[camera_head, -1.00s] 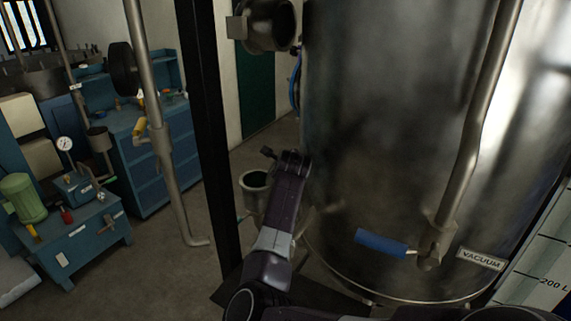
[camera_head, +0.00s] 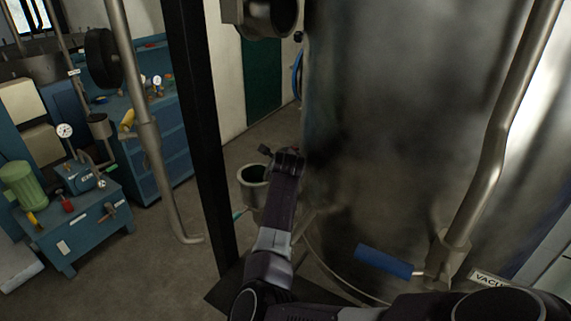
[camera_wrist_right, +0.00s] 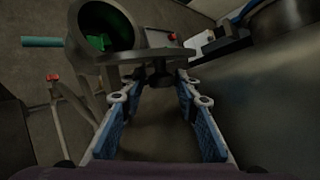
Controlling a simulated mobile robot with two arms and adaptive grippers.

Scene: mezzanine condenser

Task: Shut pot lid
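A small grey metal pot (camera_head: 252,174) with a round open mouth stands low beside the big tank in the head view. In the right wrist view the pot (camera_wrist_right: 76,42) is at the upper left, its mouth open and green inside. A grey bracket-like part (camera_wrist_right: 150,55) with a red knob extends right from its rim; I cannot tell whether this is the lid. My right gripper (camera_head: 280,152) is just right of the pot. In the wrist view its blue-padded fingers (camera_wrist_right: 158,92) are spread, with a dark block beyond the tips. My left gripper is not in view.
The large steel tank (camera_head: 400,120) fills the right side, with a blue-handled valve (camera_head: 384,261) low on it. A black post (camera_head: 198,130) stands left of the pot. Blue benches (camera_head: 75,230) are farther left, with open floor between.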

